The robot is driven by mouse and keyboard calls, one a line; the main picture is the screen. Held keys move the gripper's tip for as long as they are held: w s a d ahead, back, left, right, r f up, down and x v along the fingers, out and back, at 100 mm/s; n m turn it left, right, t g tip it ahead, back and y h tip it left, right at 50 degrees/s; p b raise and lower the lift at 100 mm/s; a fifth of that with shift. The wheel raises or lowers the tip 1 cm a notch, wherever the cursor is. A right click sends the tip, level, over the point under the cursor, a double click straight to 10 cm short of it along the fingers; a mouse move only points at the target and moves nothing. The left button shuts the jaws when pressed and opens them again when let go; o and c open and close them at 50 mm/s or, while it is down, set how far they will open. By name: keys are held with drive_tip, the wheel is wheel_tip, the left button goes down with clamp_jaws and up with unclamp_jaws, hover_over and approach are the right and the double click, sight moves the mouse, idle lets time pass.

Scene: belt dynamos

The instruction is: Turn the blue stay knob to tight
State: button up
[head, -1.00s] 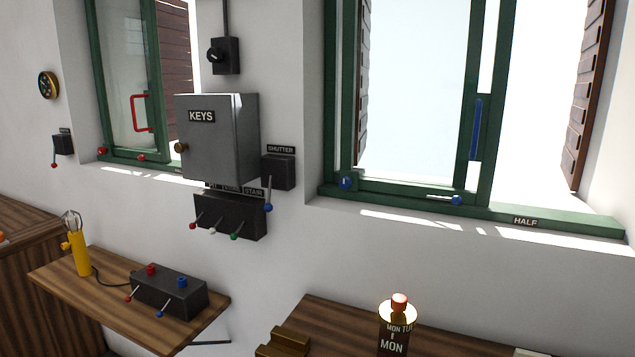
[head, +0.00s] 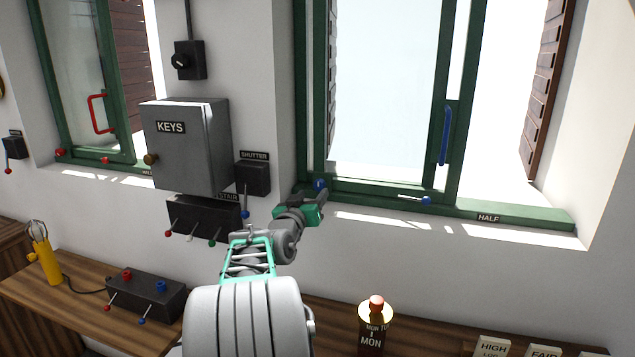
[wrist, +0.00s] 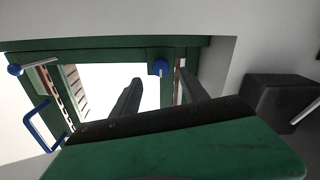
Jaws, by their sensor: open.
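A round blue knob (head: 320,185) is at the lower left corner of the green-framed window; I take it for the stay knob. In the wrist view the blue knob (wrist: 160,67) shows beyond and between my fingertips. My gripper (head: 322,197) is open and empty, close by it at the sill; I see no clear contact. In the wrist view my gripper (wrist: 159,84) has its two dark fingers apart. I cannot read the knob's setting. A second blue knob (head: 426,201) is on a pale lever further right along the sill.
A blue handle (head: 445,135) stands on the window frame. The wall below the sill is clear.

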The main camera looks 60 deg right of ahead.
sight(318, 187)
drive_tip(key=d, duration=0.2)
drive_tip(key=d+p, duration=0.1)
drive_tip(key=d, duration=0.1)
drive_tip(key=w+d+p, duration=0.1)
drive_tip(key=d, duration=0.1)
drive_tip(key=shift+d, duration=0.2)
drive_tip(key=shift+c, duration=0.2)
clamp_jaws()
